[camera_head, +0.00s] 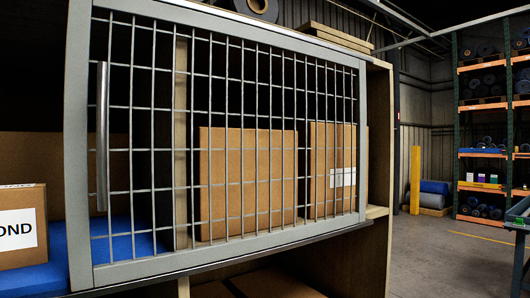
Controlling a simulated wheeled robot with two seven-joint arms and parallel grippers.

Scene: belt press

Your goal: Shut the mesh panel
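The mesh panel (364,140) is a grey metal frame with a wire grid, seen in the head view across the left and middle. A vertical metal bar handle (102,136) is on its left side. The panel stands in front of a shelf compartment, and cardboard boxes show through the grid. Its left edge is nearer to me and looks larger than its right edge. I cannot tell for sure how far it stands from the shelf front. Neither of my grippers is in view.
A cardboard box (22,226) with a white label sits on a blue surface (40,278) left of the panel. Two boxes (247,180) (332,168) stand behind the mesh. Open floor (440,250) lies to the right, with a yellow post (415,180) and racks beyond.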

